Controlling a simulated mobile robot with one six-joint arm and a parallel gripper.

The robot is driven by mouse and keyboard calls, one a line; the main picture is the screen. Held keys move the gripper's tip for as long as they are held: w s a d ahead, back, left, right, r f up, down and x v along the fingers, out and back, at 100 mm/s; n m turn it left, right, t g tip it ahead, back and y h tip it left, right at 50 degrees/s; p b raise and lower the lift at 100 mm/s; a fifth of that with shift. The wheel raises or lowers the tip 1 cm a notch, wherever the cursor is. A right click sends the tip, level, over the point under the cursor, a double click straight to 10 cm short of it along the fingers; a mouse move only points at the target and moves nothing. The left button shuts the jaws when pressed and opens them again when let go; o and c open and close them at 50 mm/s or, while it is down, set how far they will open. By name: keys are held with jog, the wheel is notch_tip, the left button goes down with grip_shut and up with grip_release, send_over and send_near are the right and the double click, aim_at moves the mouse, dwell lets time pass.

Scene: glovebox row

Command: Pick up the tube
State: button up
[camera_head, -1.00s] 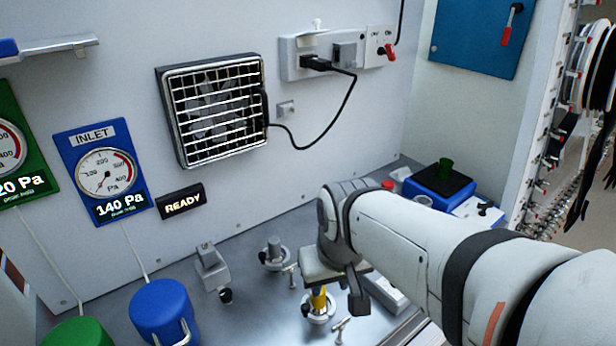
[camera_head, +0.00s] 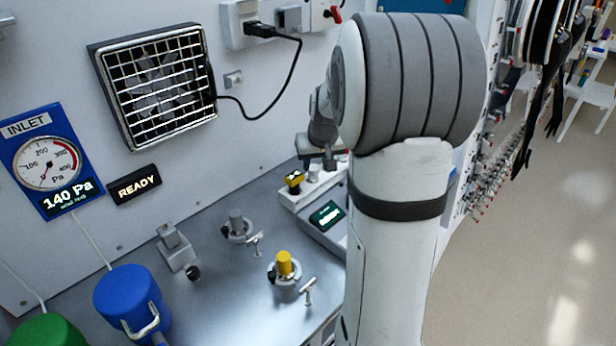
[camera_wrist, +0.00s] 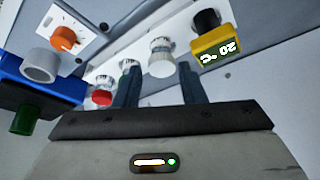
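Several capped pieces that may be tubes stand in a pale rack in the wrist view. A white-capped one (camera_wrist: 161,58) is ahead of my fingers, roughly between them in the picture. A green tube (camera_wrist: 22,120) sits in a black and blue block at the left. I cannot tell which one is the task's tube. My gripper (camera_wrist: 158,72) is open, with a gap between its two fingers and nothing held. In the head view my gripper (camera_head: 322,158) is over the back right bench, partly hidden by my arm.
An orange knob (camera_wrist: 64,38) is at upper left. A yellow-topped piece (camera_head: 284,264) stands in a bench fixture. The blue canister (camera_head: 131,300) is front left.

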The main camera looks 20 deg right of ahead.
aim_at(315, 169)
jog(key=x, duration=0.5)
jog(key=shift+w+p, duration=0.1)
jog(key=shift+p, duration=0.3)
jog(key=shift+c, duration=0.3)
jog(key=c, duration=0.6)
